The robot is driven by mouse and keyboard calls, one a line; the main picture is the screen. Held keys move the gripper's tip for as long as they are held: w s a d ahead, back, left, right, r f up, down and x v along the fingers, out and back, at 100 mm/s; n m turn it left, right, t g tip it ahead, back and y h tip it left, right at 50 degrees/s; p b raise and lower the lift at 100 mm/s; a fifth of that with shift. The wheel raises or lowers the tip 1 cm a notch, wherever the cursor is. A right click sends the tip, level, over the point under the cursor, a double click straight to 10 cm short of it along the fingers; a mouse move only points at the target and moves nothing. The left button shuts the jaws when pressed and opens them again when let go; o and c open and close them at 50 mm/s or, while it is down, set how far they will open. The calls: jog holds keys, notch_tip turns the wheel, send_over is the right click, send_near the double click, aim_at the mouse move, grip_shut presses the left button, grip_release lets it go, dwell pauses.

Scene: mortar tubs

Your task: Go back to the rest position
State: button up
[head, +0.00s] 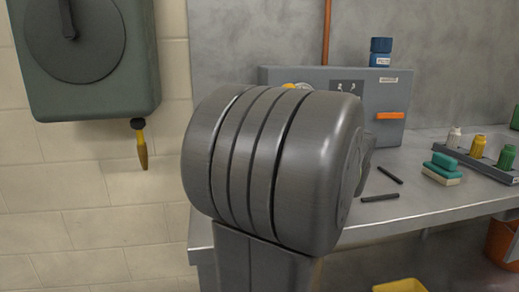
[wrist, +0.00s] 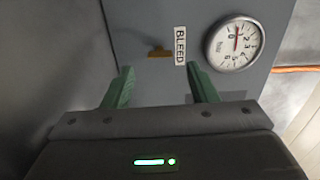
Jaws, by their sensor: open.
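My gripper (wrist: 160,70) shows in the wrist view with its two green fingers spread apart and nothing between them. It faces a grey panel with a white "BLEED" label (wrist: 181,46), a small brown fitting (wrist: 160,53) and a round white gauge (wrist: 235,44). The fitting lies just beyond the gap between the fingertips; I cannot tell how far off it is. In the head view my large grey arm joint fills the middle and hides the gripper.
A grey box (head: 394,90) with an orange handle (head: 390,115) stands on the metal bench (head: 420,203). Dark rods (head: 380,197), a green-and-cream block (head: 443,170) and a bottle rack (head: 464,158) lie right. A green wall unit (head: 135,80) hangs left.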

jog(key=w, duration=0.2)
jog(key=w+a, duration=0.1)
jog(key=w, duration=0.2)
jog(key=shift+s+r+m+p, duration=0.1)
jog(key=shift+r+m+p, duration=0.3)
jog(key=shift+p, duration=0.8)
jog(key=m+p, duration=0.4)
jog(key=p, duration=0.2)
jog(key=shift+f+p, duration=0.15)
jog(key=shift+p, duration=0.2)
jog(key=m+p, duration=0.4)
jog(key=p, duration=0.4)
jog(key=m+p, duration=0.6)
jog(key=p, duration=0.7)
jog(key=shift+m+p, duration=0.3)
jog(key=shift+p, duration=0.1)
jog(key=m+p, duration=0.1)
jog(key=p, duration=0.2)
jog(key=shift+d+m, duration=0.1)
jog(key=shift+m, duration=0.3)
jog(key=shift+f+m+p, duration=0.2)
jog(key=shift+m+p, duration=0.1)
jog(key=shift+p, duration=0.2)
